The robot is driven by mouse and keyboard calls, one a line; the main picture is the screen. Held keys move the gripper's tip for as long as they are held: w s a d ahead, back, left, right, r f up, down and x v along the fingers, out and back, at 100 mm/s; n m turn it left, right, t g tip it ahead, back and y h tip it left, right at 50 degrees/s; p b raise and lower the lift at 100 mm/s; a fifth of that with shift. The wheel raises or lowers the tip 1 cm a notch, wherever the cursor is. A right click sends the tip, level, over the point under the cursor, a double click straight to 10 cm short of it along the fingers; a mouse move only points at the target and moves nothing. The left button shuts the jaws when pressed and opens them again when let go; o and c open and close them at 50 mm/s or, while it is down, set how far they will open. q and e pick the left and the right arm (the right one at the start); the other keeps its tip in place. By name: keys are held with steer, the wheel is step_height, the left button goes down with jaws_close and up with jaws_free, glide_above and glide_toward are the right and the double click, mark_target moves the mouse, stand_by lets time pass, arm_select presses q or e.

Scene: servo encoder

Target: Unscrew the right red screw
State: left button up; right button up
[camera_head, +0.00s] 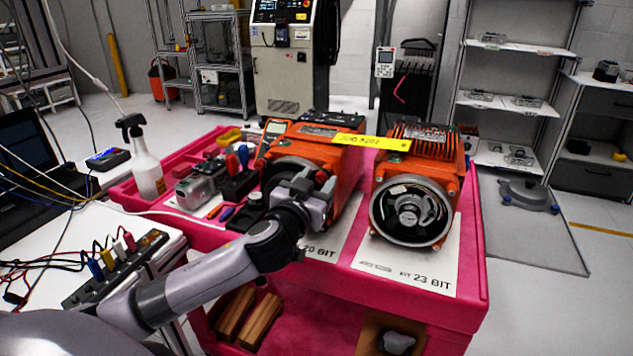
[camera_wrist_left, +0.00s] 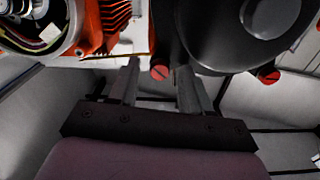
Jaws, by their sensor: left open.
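In the left wrist view two red screws sit at the edge of a dark round encoder body (camera_wrist_left: 215,35). One red screw (camera_wrist_left: 160,72) lies between the fingertips of my open left gripper (camera_wrist_left: 158,75); I cannot tell if the fingers touch it. The other red screw (camera_wrist_left: 268,77) is farther right in that view, clear of the fingers. In the head view my left gripper (camera_head: 318,190) is in front of the left orange motor (camera_head: 322,150) and hides much of its encoder face. My right gripper is not in view.
A second orange motor (camera_head: 412,190) with an exposed encoder stands to the right; it also shows in the wrist view (camera_wrist_left: 100,25). A yellow tag (camera_head: 372,143) lies across both motors. Tools and a spray bottle (camera_head: 147,165) stand left on the pink cart (camera_head: 475,275).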

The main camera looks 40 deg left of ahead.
arm_select(q)
jaws_close()
steer(key=shift+f+n+b, duration=0.15)
steer(key=shift+n+b, duration=0.25)
steer(key=shift+n, duration=0.4)
jaws_free()
steer(key=shift+s, duration=0.1)
steer(key=b+v, duration=0.1)
steer(key=v, duration=0.6)
